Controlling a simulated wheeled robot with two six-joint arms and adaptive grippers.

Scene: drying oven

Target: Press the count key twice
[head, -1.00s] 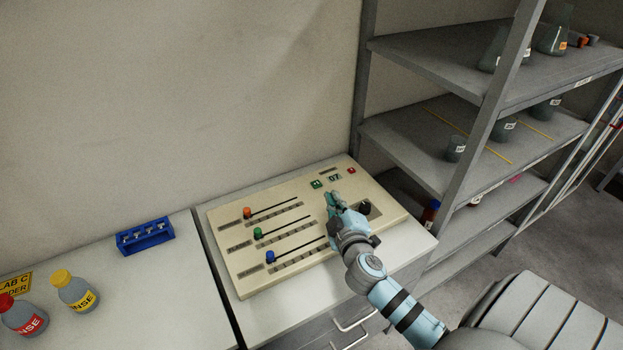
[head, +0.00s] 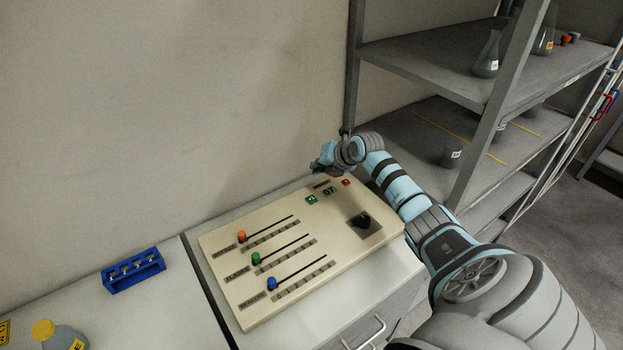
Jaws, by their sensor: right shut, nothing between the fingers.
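The cream control panel (head: 290,295) lies on a white cabinet top. Near its back right are a green key (head: 311,199), a small display (head: 329,190) that seems to read 07, and a red key (head: 346,182). The key labels are too small to read, so I cannot tell which is the count key. My right gripper (head: 318,166) is shut and empty. It appears raised at the panel's back edge, behind the keys in the picture, and looks apart from them. My left gripper is out of view.
Three sliders with orange, green and blue knobs (head: 272,283) and a black dial (head: 362,220) are on the panel. A blue rack (head: 133,271) and a yellow-capped bottle (head: 60,335) stand at left. Grey shelves (head: 440,60) with glassware rise at right, close to my arm.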

